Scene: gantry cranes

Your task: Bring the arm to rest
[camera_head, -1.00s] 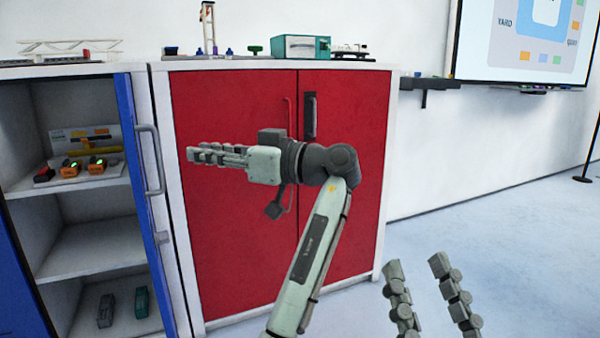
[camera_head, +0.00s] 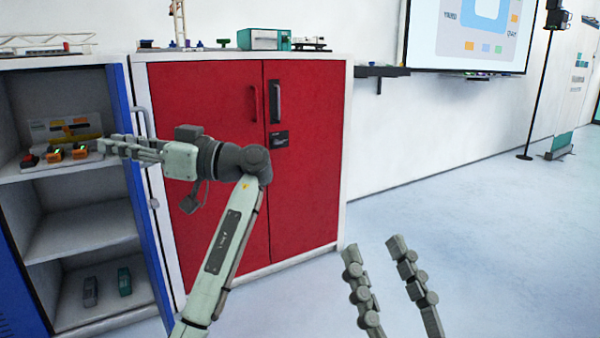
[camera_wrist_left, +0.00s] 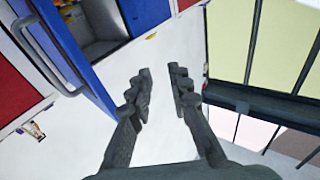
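My left arm crosses the head view in front of the red cabinet. Its gripper (camera_head: 102,146) points left, its fingertips overlapping the opening of the left cabinet in the picture. The left wrist view shows its two dark fingers (camera_wrist_left: 160,72) apart with nothing between them. My right gripper (camera_head: 372,245) shows at the bottom of the head view, its two fingers pointing up, apart and empty over the pale floor. The rest of the right arm is out of view.
The red cabinet (camera_head: 205,100) is closed. The left cabinet's blue door (camera_head: 128,110) stands open, with orange devices (camera_head: 66,154) on a shelf. In the left wrist view this blue door (camera_wrist_left: 85,70) is left of the fingers. Open floor (camera_head: 470,240) lies to the right.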

